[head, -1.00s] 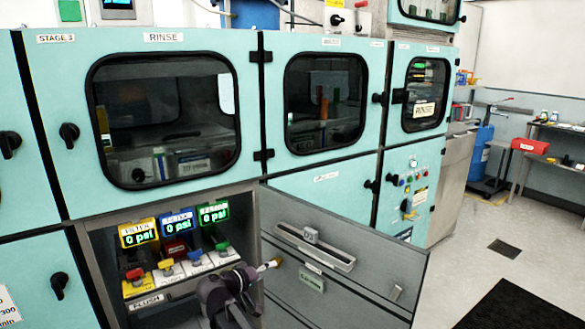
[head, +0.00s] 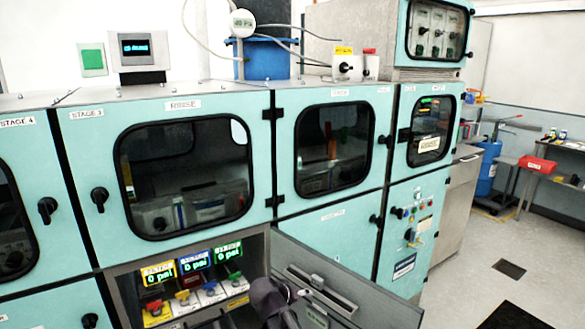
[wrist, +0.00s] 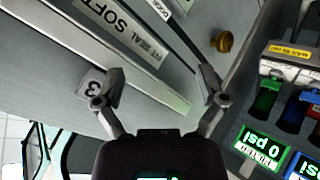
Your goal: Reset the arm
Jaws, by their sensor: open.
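My arm shows at the bottom of the head view, in front of the open lower compartment of the rinse cabinet (head: 182,175). My gripper (wrist: 160,82) is open in the wrist view, with its two fingers spread wide and nothing between them. Beyond the fingers is the grey inner face of the open door (wrist: 130,75), with printed labels and a ledge. The fingertips look apart from the door, though the exact gap is hard to tell. In the head view the fingers are small and hard to make out.
The open door (head: 375,308) swings out right of my arm. Inside the compartment are lit 0 psi displays (head: 195,260) above coloured valve handles (head: 209,285). A brass knob (wrist: 222,41) is near the right finger. Clear floor (head: 470,270) lies at the right.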

